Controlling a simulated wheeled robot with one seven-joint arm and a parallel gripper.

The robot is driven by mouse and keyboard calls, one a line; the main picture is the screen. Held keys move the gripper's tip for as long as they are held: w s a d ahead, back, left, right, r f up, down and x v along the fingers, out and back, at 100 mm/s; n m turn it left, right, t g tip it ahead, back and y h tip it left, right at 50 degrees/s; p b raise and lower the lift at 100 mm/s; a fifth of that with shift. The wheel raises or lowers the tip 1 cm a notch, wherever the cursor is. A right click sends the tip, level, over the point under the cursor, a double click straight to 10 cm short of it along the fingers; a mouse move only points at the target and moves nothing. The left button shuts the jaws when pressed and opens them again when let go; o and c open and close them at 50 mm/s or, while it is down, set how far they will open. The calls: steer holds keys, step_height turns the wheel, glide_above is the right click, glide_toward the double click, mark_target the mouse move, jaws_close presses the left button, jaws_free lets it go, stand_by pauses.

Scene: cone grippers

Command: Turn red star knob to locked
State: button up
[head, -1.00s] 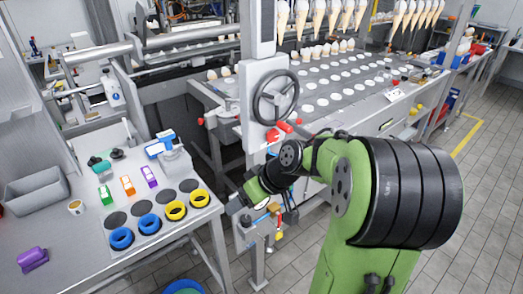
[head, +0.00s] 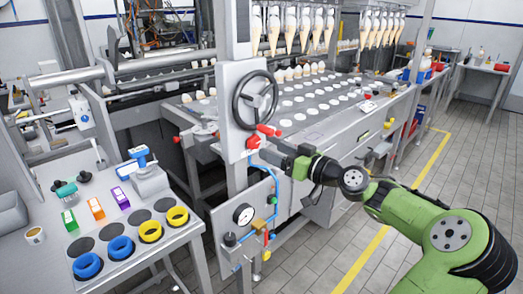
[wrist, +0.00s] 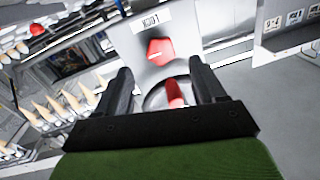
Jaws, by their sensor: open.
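The red star knob (head: 252,143) is on the grey column below the handwheel (head: 256,98). In the wrist view the knob (wrist: 159,52) is a red faceted shape with a white line, beside a white label (wrist: 152,22) that seems to read LOCK upside down. My gripper (head: 265,149) is close in front of the column, just right of the knob in the head view. In the wrist view my gripper (wrist: 160,72) is open, with the knob ahead of the gap between its fingers, apart from them. A red handle (wrist: 175,92) shows between the fingers.
The handwheel's red handle (head: 268,130) sticks out just above my gripper. A pressure gauge (head: 243,214) with blue hose is below. The conveyor (head: 310,95) lies behind, and a table (head: 50,262) with blue and yellow rings stands left. Floor at right is clear.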

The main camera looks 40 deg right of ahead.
mark_target(256, 144)
steer(key=w, duration=0.5)
steer(key=shift+w+a, duration=0.3)
steer(key=c, duration=1.1)
steer(key=shift+o, duration=0.2)
